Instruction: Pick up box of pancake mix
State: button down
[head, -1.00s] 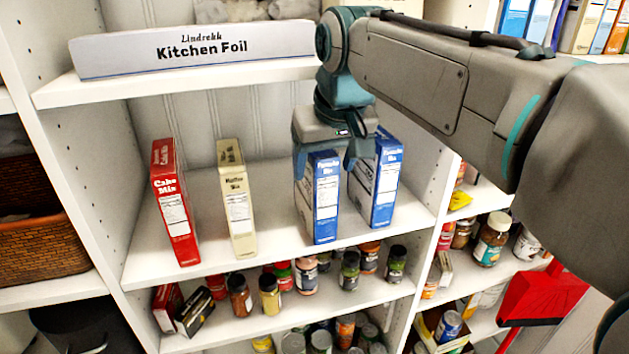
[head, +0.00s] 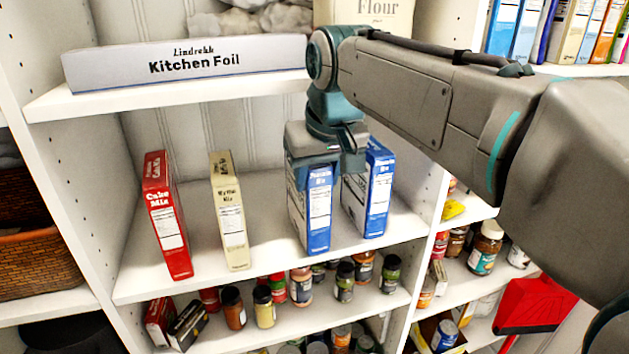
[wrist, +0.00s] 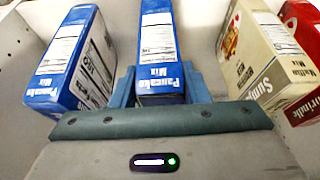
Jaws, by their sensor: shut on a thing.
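Two blue and white pancake mix boxes stand upright side by side on the middle shelf. My gripper (head: 322,166) comes down from above and is shut on the left pancake mix box (head: 319,215), a finger on each side of its top. In the wrist view this held box (wrist: 157,45) sits between my fingers (wrist: 157,88). The other pancake mix box (head: 376,200) stands close on the right in the head view, and on the left in the wrist view (wrist: 75,60). The held box's base appears at shelf level; I cannot tell any gap.
A cream muffin mix box (head: 231,220) and a red cake mix box (head: 168,225) stand to the left on the same shelf (head: 205,280). A kitchen foil box (head: 190,62) lies on the shelf above, close to my arm. Several jars (head: 300,285) fill the shelf below.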

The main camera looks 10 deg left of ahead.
jog(key=shift+r, duration=0.65)
jog(key=s+d+b, duration=0.5)
jog(key=s+d, duration=0.5)
jog(key=s, duration=0.5)
